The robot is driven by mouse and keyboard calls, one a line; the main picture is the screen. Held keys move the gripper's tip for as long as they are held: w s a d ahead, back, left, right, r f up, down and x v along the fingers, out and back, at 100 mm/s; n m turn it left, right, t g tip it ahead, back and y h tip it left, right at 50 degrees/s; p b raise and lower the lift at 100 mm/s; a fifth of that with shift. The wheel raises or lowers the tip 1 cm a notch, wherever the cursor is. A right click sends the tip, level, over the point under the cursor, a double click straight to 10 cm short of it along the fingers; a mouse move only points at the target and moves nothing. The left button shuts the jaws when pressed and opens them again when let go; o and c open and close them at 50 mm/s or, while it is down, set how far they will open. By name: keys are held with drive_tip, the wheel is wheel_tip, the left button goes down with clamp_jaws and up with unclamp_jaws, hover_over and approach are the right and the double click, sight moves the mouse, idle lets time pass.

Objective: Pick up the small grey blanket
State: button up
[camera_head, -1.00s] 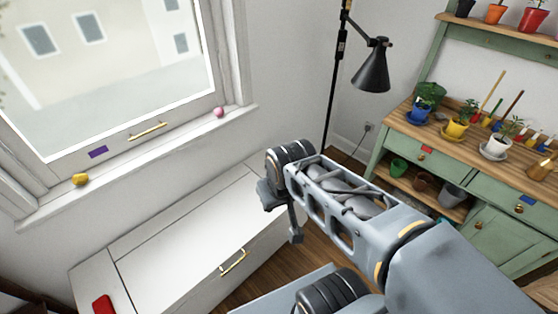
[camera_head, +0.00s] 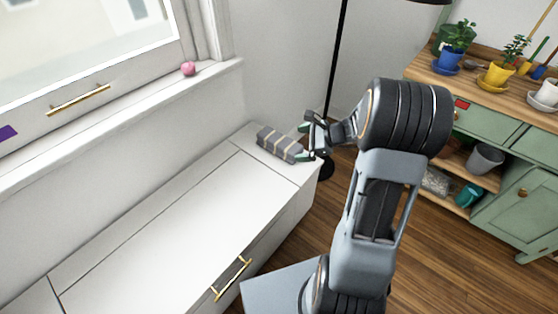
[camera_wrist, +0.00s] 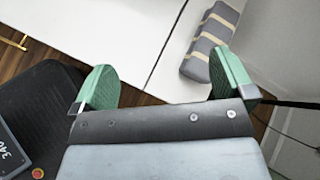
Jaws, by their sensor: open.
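The small grey blanket (camera_head: 279,145) is a folded bundle with lighter stripes. It lies on the far right end of the white bench, close to the wall. It also shows at the top right of the wrist view (camera_wrist: 211,42). My gripper (camera_head: 306,143) is at the bench's right end, just right of the blanket. In the wrist view my gripper (camera_wrist: 165,85) has its two green fingers wide apart with nothing between them. The right finger overlaps the blanket's near end in that view; I cannot tell whether they touch.
The white bench (camera_head: 165,225) is otherwise clear, with a gold handle (camera_head: 232,278) on its front. A pink ball (camera_head: 188,68) sits on the window sill. A black lamp pole (camera_head: 336,75) stands behind my gripper. A green cabinet (camera_head: 520,205) with potted plants is at right.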

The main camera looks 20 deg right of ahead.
sight(294, 149)
drive_tip(key=w+d+f+m+t+h+b, duration=0.1)
drive_tip(key=w+d+f+m+t+b, duration=0.1)
drive_tip(key=d+f+m+b, duration=0.25)
drive_tip(key=w+d+f+m+t+b, duration=0.1)
drive_tip(key=w+d+f+m+t, duration=0.15)
drive_tip(key=d+f, duration=0.4)
drive_tip(key=shift+m, duration=0.6)
drive_tip(key=w+a+f+b, duration=0.1)
drive_tip(key=w+a+f, duration=0.3)
drive_tip(key=shift+w+a+f+b, duration=0.35)
drive_tip(key=shift+w+b, duration=0.05)
drive_tip(key=shift+w+a+f, duration=0.15)
drive_tip(key=shift+w+a, duration=0.2)
drive_tip(key=shift+w, duration=0.15)
drive_tip(key=b+x, duration=0.2)
drive_tip(key=x, duration=0.2)
drive_tip(key=shift+a+f, duration=0.15)
drive_tip(key=shift+w+a+b, duration=0.2)
drive_tip(key=shift+w+b, duration=0.15)
drive_tip(key=shift+w, duration=0.1)
drive_tip(key=shift+c, duration=0.2)
drive_tip(key=c, duration=0.7)
drive_tip(key=shift+c, duration=0.2)
